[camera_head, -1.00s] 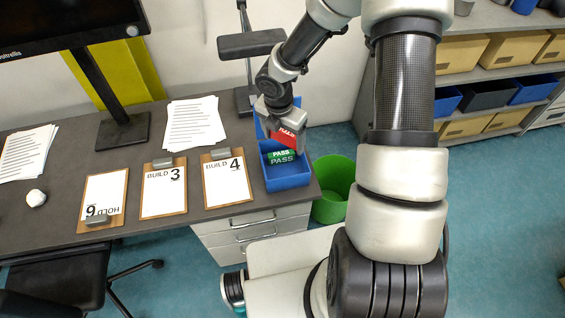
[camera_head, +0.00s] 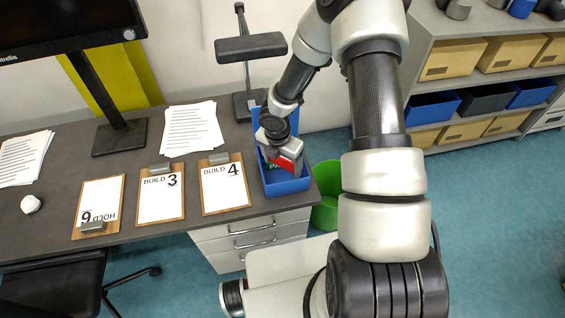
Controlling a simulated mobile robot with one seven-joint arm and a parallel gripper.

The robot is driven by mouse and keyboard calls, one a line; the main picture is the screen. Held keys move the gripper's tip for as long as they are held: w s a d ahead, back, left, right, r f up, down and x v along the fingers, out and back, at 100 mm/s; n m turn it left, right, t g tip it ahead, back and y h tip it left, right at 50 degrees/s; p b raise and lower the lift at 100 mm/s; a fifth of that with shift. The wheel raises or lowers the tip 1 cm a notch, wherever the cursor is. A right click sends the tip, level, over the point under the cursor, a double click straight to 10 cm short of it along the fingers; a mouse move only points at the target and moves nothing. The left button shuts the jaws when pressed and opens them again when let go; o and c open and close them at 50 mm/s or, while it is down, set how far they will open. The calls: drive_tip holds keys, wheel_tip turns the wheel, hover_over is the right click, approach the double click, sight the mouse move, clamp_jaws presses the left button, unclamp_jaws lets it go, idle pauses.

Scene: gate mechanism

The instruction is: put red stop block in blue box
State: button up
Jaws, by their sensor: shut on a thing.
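The red block (camera_head: 286,163) is held in my gripper (camera_head: 282,152), which is shut on it. Only part of the block shows below the fingers. It is above or within the opening of the front blue box (camera_head: 288,187) at the right end of the desk. I cannot tell whether it touches anything in the box. A green piece marked PASS (camera_head: 275,167) is partly visible in this box, mostly hidden by the gripper and red block.
Clipboards (camera_head: 225,186) and paper stacks (camera_head: 192,129) lie left of the box. A dark stand (camera_head: 250,47) rises behind it. A green bin (camera_head: 327,206) is on the floor at right. Shelves with bins (camera_head: 452,60) stand farther right.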

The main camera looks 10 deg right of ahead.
drive_tip(key=shift+f+b, duration=0.45)
drive_tip(key=shift+f, duration=0.15)
drive_tip(key=o, duration=1.1)
drive_tip(key=r+p, duration=0.1)
drive_tip(key=r, duration=0.3)
drive_tip(key=s+r+p, duration=0.1)
drive_tip(key=r, duration=0.3)
drive_tip(key=a+r+p, duration=0.1)
drive_tip(key=r, duration=0.4)
drive_tip(key=shift+s+a+r, duration=0.1)
drive_tip(key=shift+s, duration=0.05)
